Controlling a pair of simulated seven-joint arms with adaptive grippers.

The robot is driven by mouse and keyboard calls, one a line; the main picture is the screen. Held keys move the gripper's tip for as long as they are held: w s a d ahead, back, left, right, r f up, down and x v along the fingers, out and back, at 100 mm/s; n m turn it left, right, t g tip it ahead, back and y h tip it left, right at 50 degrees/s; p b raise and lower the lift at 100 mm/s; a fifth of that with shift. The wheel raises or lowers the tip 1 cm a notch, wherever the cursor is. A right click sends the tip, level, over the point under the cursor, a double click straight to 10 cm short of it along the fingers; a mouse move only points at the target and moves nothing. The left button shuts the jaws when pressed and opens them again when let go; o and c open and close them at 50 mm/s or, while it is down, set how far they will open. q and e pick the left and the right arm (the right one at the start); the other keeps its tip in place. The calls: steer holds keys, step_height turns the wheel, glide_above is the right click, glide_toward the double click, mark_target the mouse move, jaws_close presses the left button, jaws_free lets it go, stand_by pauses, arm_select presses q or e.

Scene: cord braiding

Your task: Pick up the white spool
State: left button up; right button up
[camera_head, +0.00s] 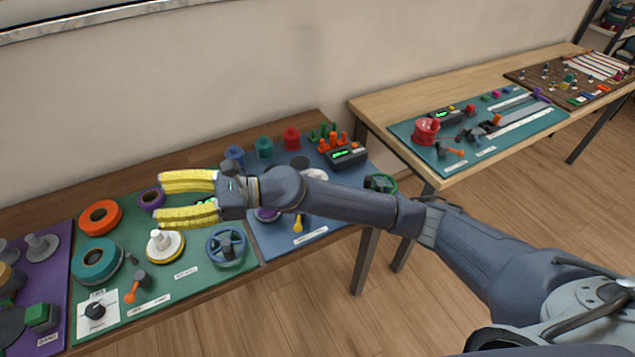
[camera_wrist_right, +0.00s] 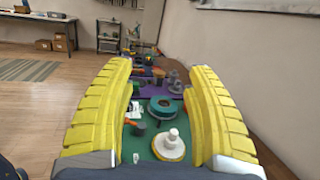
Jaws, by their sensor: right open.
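The white spool (camera_head: 161,241) stands upright on a round base with a yellow rim on the green mat. In the right wrist view the white spool (camera_wrist_right: 173,143) shows between my two yellow fingers, low in the picture. My right gripper (camera_head: 160,199) is open and empty, its fingers spread and pointing left. In the head view it appears just above the spool in the picture, apart from it. My left gripper is not in view.
Orange (camera_head: 100,217) and teal (camera_head: 96,259) rings lie left of the spool, with a purple ring (camera_head: 151,198) behind it. A blue handwheel (camera_head: 226,246) stands to its right. A small orange-handled lever (camera_head: 131,292) is in front.

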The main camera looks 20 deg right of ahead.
step_height(320, 180, down, 6)
steer(key=d+n+g+h, duration=0.2)
steer(key=n+g+h, duration=0.2)
steer(key=n+h, duration=0.25)
steer(key=n+t+h, duration=0.3)
steer(key=n+h, duration=0.3)
steer(key=h, duration=0.7)
glide_above(318, 171)
step_height(318, 171, down, 12)
steer(key=shift+r, duration=0.15)
steer(key=shift+s+a+f, duration=0.15)
steer(key=shift+f, duration=2.6)
jaws_close()
